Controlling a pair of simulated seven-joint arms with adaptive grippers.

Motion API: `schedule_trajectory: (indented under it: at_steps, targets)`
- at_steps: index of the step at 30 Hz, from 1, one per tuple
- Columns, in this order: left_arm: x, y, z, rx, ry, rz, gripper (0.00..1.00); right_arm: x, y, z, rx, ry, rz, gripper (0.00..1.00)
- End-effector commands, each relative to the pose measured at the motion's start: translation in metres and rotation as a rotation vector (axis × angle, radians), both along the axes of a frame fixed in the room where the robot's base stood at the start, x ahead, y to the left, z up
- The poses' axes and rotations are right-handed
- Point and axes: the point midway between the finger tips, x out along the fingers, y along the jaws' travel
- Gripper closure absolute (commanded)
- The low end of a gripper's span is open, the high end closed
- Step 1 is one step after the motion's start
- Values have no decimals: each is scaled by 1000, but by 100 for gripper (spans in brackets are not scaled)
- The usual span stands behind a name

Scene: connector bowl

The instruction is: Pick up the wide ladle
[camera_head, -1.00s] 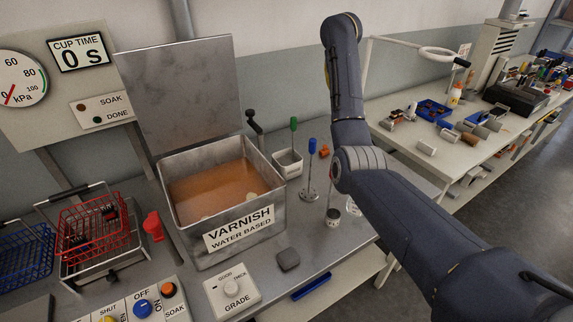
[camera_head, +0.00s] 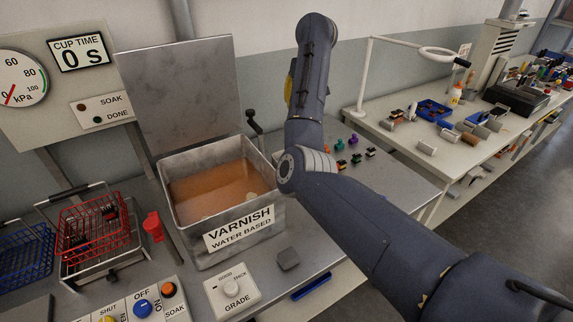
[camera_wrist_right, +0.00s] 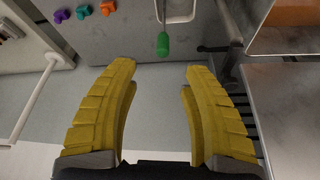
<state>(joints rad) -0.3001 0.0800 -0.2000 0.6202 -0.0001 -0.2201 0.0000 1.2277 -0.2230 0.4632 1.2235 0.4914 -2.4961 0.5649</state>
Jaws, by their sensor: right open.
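A green-handled tool (camera_wrist_right: 163,46) shows in the right wrist view, its handle pointing toward my gripper from a pale square container (camera_wrist_right: 178,17). Its head is not clear, so I cannot tell whether it is the wide ladle. My right gripper (camera_wrist_right: 160,80) is open and empty, with its yellow fingers on either side of the handle's line and the handle beyond the fingertips. In the head view my right arm hides this tool and the blue-handled one; only a yellow bit of the gripper (camera_head: 288,88) shows. My left gripper is not in view.
An open varnish tank (camera_head: 205,232) stands left of my right arm, its lid (camera_head: 180,90) upright behind it. A red basket (camera_head: 90,228) is at the left. Small coloured connectors (camera_head: 355,140) lie on the bench right of the arm. A grade box (camera_head: 232,290) is in front.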

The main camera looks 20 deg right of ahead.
Motion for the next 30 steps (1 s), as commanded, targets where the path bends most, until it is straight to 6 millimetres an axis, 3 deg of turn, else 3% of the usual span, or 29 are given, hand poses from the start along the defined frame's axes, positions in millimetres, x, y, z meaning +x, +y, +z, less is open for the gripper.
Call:
schedule_trajectory:
  at_steps: [9,20,30]
  targets:
    - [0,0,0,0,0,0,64,19,0,-47,-3,2,-2,53]
    - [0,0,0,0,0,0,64,27,2,-66,-1,0,-2,53]
    - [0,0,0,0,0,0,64,39,8,-102,-3,1,0,53]
